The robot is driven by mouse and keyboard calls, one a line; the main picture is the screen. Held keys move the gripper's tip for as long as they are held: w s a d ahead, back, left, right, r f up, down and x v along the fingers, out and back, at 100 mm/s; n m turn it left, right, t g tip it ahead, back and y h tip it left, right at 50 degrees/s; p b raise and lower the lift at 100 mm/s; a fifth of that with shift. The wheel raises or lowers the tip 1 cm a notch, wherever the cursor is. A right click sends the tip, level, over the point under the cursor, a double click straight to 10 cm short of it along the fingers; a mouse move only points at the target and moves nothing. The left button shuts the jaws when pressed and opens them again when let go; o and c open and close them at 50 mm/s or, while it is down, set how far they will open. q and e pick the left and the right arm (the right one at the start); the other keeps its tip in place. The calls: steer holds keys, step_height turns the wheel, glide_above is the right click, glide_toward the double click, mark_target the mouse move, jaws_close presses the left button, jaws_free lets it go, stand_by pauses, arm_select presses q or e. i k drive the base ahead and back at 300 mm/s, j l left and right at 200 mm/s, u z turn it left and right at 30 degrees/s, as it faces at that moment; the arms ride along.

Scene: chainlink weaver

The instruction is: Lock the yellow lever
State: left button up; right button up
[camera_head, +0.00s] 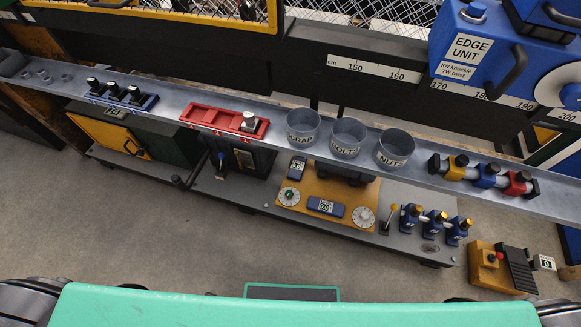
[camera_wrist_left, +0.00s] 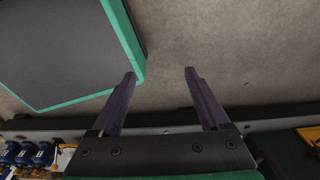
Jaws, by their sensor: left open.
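On the long shelf at right is a yellow piece (camera_head: 456,167) in a row with a blue piece (camera_head: 487,175) and a red piece (camera_head: 517,183). I cannot tell which is the named yellow lever, or whether any is locked. My left gripper (camera_wrist_left: 160,74) is open and empty over bare floor in the left wrist view, apart from all of these. My right gripper is not in view.
The long grey shelf (camera_head: 220,96) carries a red tray (camera_head: 222,121) and metal cups (camera_head: 347,137). An orange panel (camera_head: 327,194) with dials lies on the lower bench. The floor (camera_head: 200,240) in front is clear.

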mark_target(393, 207)
steer(key=z, duration=1.35)
